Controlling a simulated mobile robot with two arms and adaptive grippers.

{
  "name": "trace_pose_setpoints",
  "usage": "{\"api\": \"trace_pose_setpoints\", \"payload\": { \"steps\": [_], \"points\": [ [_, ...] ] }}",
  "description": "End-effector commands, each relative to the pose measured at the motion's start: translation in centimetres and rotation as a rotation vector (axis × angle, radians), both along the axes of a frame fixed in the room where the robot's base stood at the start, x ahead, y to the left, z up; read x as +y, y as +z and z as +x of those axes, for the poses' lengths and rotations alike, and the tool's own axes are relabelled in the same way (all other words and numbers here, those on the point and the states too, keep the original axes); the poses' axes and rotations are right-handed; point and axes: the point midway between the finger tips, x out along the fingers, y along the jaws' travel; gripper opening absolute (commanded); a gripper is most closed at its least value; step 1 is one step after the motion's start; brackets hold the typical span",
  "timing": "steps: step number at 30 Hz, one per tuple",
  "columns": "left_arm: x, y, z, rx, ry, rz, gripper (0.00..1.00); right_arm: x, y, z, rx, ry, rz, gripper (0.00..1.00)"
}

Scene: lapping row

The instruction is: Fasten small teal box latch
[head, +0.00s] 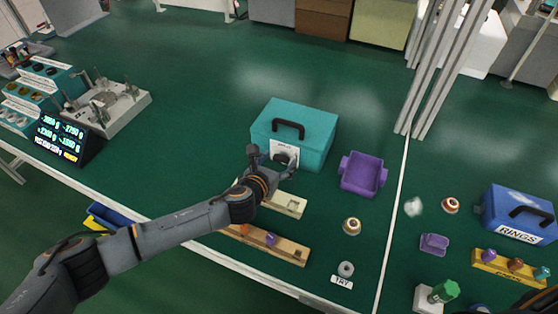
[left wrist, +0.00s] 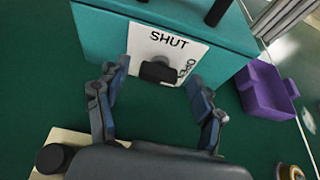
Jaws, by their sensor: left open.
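The small teal box (head: 312,128) stands closed on the green bench with a black handle (head: 289,127) on its lid. Its front has a white plate marked SHUT at the top and OPEN at the right (left wrist: 192,50). A dark latch knob (left wrist: 158,72) sits on this plate, roughly crosswise, below the word SHUT. I cannot tell its exact setting. My left gripper (head: 268,162) is at the box front; in the left wrist view its fingers (left wrist: 160,103) are spread, apart from the knob and with nothing between them. My right gripper does not show.
A purple bin (head: 362,174) stands right of the box. Wooden racks (head: 268,244) lie below the left gripper. A brass-coloured ring piece (head: 352,226) and a blue RINGS box (head: 518,213) are further right. Grey poles (head: 436,70) rise behind.

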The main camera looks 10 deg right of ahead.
Motion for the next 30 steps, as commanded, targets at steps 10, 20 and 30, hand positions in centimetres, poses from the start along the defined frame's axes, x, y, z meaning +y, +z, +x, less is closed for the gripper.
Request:
{"api": "trace_pose_setpoints", "payload": {
  "steps": [10, 20, 30],
  "points": [
    [-0.5, -0.33, 0.77, 0.001, 0.0, -0.001, 0.68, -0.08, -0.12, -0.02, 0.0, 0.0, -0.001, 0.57],
    [-0.47, -0.34, 0.74, 0.0, 0.001, 0.0, 0.19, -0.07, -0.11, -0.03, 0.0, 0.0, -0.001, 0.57],
    [-0.05, -0.3, 0.97, 0.117, 0.004, -0.17, 0.14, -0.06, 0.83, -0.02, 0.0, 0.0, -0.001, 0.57]
  ]
}}
